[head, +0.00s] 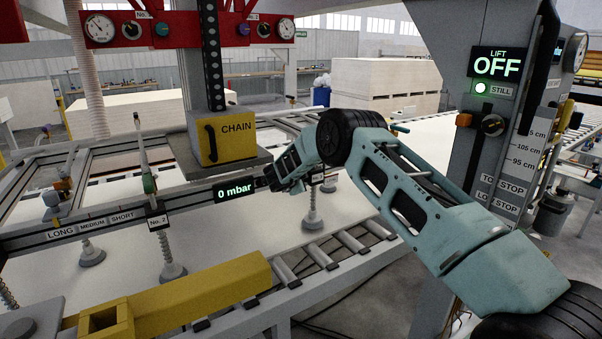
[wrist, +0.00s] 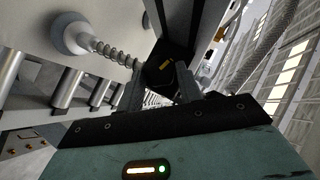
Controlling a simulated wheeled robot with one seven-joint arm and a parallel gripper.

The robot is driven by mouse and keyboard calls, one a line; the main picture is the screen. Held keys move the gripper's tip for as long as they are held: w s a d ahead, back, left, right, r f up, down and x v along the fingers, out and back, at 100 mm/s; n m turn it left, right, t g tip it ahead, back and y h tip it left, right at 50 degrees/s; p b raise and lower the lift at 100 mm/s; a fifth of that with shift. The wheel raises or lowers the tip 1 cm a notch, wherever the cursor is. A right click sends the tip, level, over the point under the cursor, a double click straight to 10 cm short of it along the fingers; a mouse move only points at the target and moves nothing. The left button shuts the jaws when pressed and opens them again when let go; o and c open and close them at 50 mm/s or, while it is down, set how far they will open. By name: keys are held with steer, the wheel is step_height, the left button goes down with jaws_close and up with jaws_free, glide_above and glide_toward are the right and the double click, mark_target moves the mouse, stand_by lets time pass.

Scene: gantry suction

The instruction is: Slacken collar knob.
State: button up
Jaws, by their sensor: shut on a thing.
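My gripper (head: 266,181) is at the right end of the horizontal beam, beside the green "0 mbar" display (head: 235,191). In the wrist view my gripper (wrist: 160,88) has its two fingers around a dark knob with a yellow mark, which I take for the collar knob (wrist: 163,70). The fingers are shut on it. In the head view the knob is mostly hidden by my gripper and too dark to make out. The beam (head: 110,222) carries LONG, MEDIUM and SHORT labels and a "No. 2" plate (head: 157,221).
A yellow CHAIN box (head: 226,139) hangs just above and left of my gripper. Suction cups (head: 312,222) on springs hang below the beam, over a pale panel (head: 210,250) and rollers (head: 352,242). A column (head: 497,150) at right reads LIFT OFF, STILL. A yellow bar (head: 185,295) is in front.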

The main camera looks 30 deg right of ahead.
stand_by(0.3)
steer(key=o, duration=1)
steer(key=b+v, duration=0.5)
steer(key=v, duration=1.2)
steer(key=shift+a+r, duration=0.2)
steer(key=shift+r, duration=0.05)
